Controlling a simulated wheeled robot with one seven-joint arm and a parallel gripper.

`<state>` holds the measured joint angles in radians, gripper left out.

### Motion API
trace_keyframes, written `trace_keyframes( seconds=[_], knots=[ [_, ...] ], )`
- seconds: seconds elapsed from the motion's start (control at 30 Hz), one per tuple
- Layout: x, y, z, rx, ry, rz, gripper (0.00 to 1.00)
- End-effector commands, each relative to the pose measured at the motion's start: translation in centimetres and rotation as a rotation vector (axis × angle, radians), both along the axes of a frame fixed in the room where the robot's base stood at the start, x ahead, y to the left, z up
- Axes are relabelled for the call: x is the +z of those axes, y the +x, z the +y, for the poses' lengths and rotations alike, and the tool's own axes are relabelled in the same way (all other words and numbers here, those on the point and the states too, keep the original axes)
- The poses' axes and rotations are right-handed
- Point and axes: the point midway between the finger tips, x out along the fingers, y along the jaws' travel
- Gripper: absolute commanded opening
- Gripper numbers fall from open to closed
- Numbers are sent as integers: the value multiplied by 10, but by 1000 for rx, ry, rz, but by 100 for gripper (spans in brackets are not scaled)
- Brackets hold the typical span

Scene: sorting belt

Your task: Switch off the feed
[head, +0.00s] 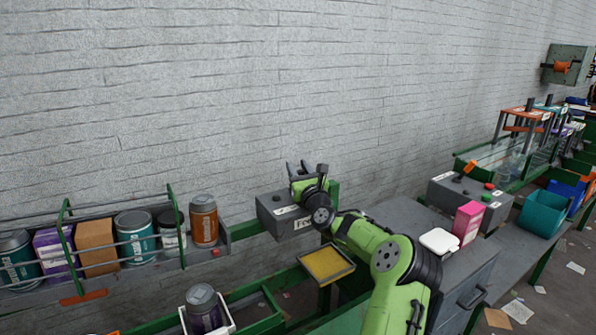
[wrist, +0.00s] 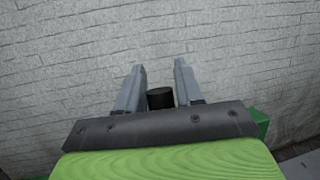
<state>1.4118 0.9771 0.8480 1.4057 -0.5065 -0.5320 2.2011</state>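A grey box (head: 270,218) with a white label, apparently reading "FEED", stands against the wall behind my arm. My gripper (head: 297,166) is above this box with its fingers pointing up and away, and it hides part of the box top. In the wrist view my gripper (wrist: 160,70) has its two grey fingers apart. A black cylindrical knob (wrist: 160,98) shows between the finger bases; I cannot tell whether the fingers touch it. The switch position is not clear.
Cans and boxes stand on a railed belt (head: 150,270) at left. A yellow tray (head: 327,263) lies below my arm. A grey control panel (head: 465,198) with coloured buttons, a pink box (head: 467,223) and a white item (head: 439,241) are at right.

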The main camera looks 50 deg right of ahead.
Motion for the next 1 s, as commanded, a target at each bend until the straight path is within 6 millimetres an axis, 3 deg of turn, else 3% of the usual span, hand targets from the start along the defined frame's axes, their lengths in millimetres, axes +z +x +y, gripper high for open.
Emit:
trace_keyframes(
  seconds=[0.1,0.47,0.8,1.0],
  knots=[
    [0,0,0,0,0,0,51],
    [-2,-8,4,0,2,2,51],
    [-3,-81,42,-2,2,3,51],
    [-4,-112,59,-2,1,1,51]
  ],
)
